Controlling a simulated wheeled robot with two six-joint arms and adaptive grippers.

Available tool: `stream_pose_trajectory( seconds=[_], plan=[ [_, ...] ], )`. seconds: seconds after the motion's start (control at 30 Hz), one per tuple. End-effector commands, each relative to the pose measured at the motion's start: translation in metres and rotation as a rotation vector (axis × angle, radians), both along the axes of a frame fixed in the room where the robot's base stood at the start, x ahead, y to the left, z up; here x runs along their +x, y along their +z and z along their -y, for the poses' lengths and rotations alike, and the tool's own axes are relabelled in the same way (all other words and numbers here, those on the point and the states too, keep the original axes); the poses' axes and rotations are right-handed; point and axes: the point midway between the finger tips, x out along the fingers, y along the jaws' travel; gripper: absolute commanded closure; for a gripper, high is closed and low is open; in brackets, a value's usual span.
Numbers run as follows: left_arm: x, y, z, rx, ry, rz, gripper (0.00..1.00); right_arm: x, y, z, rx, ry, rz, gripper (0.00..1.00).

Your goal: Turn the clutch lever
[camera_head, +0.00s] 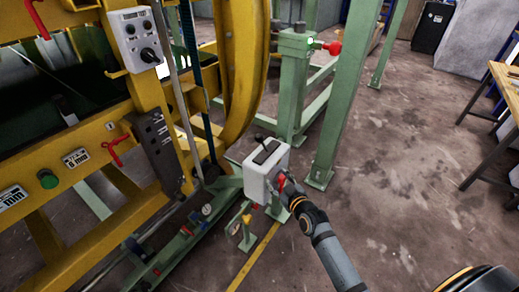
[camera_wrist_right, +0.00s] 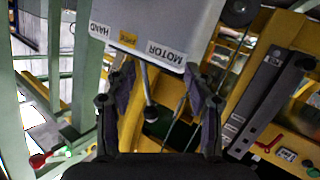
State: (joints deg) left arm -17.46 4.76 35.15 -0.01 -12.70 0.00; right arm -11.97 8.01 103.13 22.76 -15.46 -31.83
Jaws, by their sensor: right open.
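A light grey box (camera_head: 262,175) stands beside the green frame in the head view. My right gripper (camera_wrist_right: 157,85) is open, one finger on each side of the lever, with gaps visible.
The yellow ring machine (camera_head: 85,240) and its control box (camera_head: 134,38) fill the left. A green post (camera_head: 342,100) rises just behind the grey box. A red handle (camera_head: 333,48) sits on a shorter green post. Open floor (camera_head: 410,170) lies to the right, before a table (camera_head: 505,85).

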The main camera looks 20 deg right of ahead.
Motion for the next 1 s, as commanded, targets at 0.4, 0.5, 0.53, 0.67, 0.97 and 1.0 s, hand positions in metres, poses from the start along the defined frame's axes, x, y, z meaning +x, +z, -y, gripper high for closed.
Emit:
stream_pose_trajectory(
  seconds=[0.4,0.5,0.53,0.67,0.97,1.0],
  plan=[
    [0.011,-0.018,0.001,-0.001,0.0,0.018,1.0,0.009,0.115,-0.021,-0.039,0.064,0.252,0.47],
    [0.011,-0.02,0.001,-0.002,0.0,0.018,1.0,0.021,0.115,-0.023,-0.036,0.062,0.253,0.47],
    [0.01,-0.021,0.002,-0.002,0.0,0.018,1.0,0.027,0.114,-0.024,-0.036,0.062,0.253,0.47],
    [0.009,-0.023,0.004,-0.005,0.0,0.016,1.0,0.055,0.115,-0.028,-0.035,0.063,0.253,0.47],
    [0.008,-0.025,0.004,-0.006,0.0,0.014,1.0,0.103,0.114,-0.036,-0.036,0.064,0.251,0.47],
    [0.008,-0.025,0.004,-0.005,0.001,0.013,1.0,0.106,0.114,-0.036,-0.037,0.064,0.25,0.47]
  ],
)
